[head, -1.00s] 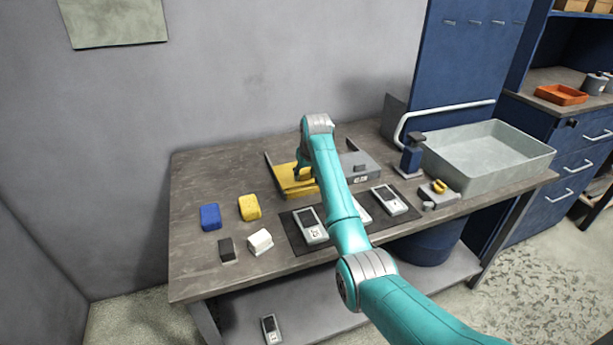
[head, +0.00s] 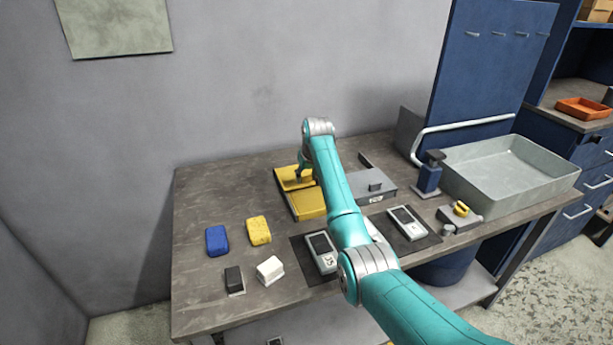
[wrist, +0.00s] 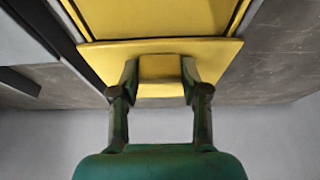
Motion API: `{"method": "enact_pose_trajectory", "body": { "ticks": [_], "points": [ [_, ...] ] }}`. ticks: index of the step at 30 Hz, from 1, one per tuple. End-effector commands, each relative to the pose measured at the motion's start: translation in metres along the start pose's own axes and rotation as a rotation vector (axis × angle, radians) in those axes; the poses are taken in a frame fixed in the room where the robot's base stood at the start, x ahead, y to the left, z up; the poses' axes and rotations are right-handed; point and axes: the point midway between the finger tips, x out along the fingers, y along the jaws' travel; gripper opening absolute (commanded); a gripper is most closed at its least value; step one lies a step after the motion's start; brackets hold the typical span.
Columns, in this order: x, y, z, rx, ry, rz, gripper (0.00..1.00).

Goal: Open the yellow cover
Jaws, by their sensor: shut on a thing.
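The yellow cover (head: 296,180) is on the case at the back middle of the bench, left of a grey lid (head: 372,185). A second yellow face (head: 308,204) lies in front of it; I cannot tell if that is the case's inside or part of the cover. My gripper (head: 303,174) is at the cover's far part, partly hidden by my arm. In the wrist view, my gripper (wrist: 160,72) has its two fingers on either side of a yellow piece at the edge of the cover (wrist: 160,48). The exact grip and the hinge are hidden.
Blue (head: 217,240) and yellow (head: 258,230) blocks, a black piece (head: 234,279) and a white one (head: 270,269) lie at the left front. Handheld devices (head: 408,222) lie on a dark mat. A grey basin (head: 510,175) stands right. The bench's back left is clear.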

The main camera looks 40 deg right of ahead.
Motion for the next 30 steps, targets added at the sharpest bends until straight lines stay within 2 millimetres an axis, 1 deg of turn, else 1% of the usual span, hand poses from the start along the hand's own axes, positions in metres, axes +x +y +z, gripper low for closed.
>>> {"method": "enact_pose_trajectory", "body": {
  "ticks": [6,7,8,9,18,22,26,30],
  "points": [
    [0.001,0.0,0.001,0.0,-0.002,0.0,0.0],
    [0.001,0.0,0.001,0.0,-0.002,0.0,0.53],
    [0.001,0.0,0.001,0.0,-0.002,0.0,0.6],
    [0.001,0.0,0.001,0.0,-0.002,0.0,0.7],
    [0.0,0.0,0.0,0.0,-0.001,0.0,0.71],
    [-0.006,0.0,0.0,0.0,0.0,0.0,0.71],
    [-0.024,0.0,-0.001,0.0,0.003,0.0,0.71],
    [-0.052,0.0,-0.001,0.0,0.003,0.0,0.71]
  ]
}}
